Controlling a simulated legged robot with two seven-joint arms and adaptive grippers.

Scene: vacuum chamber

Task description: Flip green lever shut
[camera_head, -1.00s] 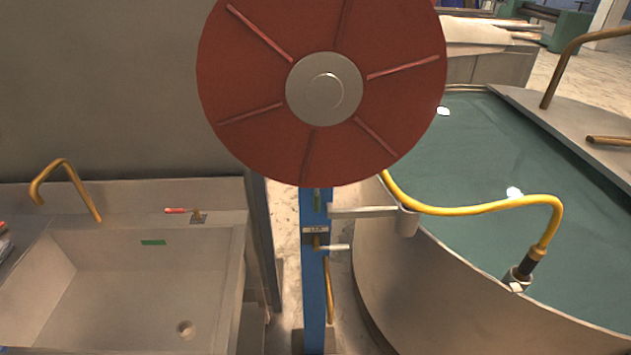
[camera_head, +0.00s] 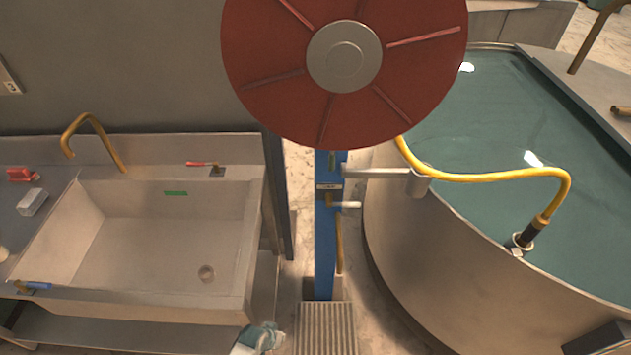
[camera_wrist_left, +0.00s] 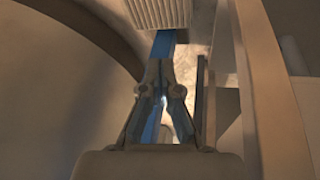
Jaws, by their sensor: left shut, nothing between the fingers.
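A pale-handled lever (camera_head: 347,204) sticks out to the right lower on the post. My left gripper (camera_wrist_left: 162,68) is shut and empty in the left wrist view, with blue surfaces showing between and beyond its fingers. I see no contact with a lever there. I cannot make out my right gripper.
A sink (camera_head: 150,235) stands left, with a red-handled tap lever (camera_head: 200,164) and a blue-handled one (camera_head: 38,285). A round tank (camera_head: 410,245) with a yellow hose (camera_head: 490,177) stands right. A ridged grate (camera_head: 327,330) lies at the post's foot. Floor shows between sink and tank.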

